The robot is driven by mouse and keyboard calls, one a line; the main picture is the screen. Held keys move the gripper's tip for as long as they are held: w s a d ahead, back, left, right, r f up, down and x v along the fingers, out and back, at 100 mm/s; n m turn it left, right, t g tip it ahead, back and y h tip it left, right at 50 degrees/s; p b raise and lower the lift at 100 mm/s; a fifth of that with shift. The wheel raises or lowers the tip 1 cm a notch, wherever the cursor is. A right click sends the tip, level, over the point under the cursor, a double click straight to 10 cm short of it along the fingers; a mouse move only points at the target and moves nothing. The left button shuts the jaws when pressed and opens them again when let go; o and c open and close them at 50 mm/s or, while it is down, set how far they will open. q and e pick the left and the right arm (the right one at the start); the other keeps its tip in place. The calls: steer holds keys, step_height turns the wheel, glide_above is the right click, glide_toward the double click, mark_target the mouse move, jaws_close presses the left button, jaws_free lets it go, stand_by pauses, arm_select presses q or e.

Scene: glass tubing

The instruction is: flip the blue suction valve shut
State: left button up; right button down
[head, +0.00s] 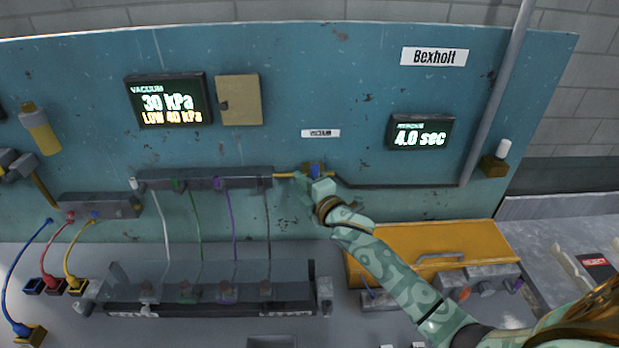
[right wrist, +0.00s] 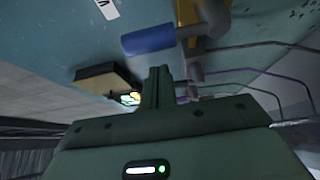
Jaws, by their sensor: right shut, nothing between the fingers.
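The blue suction valve (head: 315,169) sits on the dark pipe low on the teal panel, below the small VACUUM label. Its blue handle (right wrist: 148,40) shows large in the right wrist view, sticking out sideways from a grey fitting (right wrist: 197,72) with a yellow part above. My right gripper (head: 316,186) is at the valve in the head view and covers part of it. In the right wrist view its fingers (right wrist: 160,88) are shut together and empty, just below the handle in the picture. I cannot tell if they touch it. My left gripper is not in view.
The vacuum display (head: 168,101) reads 30 kPa, LOW 40 kPa. Another display (head: 421,132) reads 4.0 sec. A dark manifold (head: 205,179) with several thin hoses is left of the valve, above a rack (head: 210,292). A yellow box (head: 425,250) stands below my right arm.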

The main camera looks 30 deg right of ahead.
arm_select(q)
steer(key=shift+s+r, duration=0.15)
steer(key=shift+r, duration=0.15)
arm_select(e)
steer(key=shift+s+d, duration=0.3)
steer(key=shift+d, duration=0.6)
steer(key=shift+s+d, duration=0.1)
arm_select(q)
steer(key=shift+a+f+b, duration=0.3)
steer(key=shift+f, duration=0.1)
arm_select(e)
steer(key=shift+d+m, duration=0.15)
steer(key=shift+m, duration=0.25)
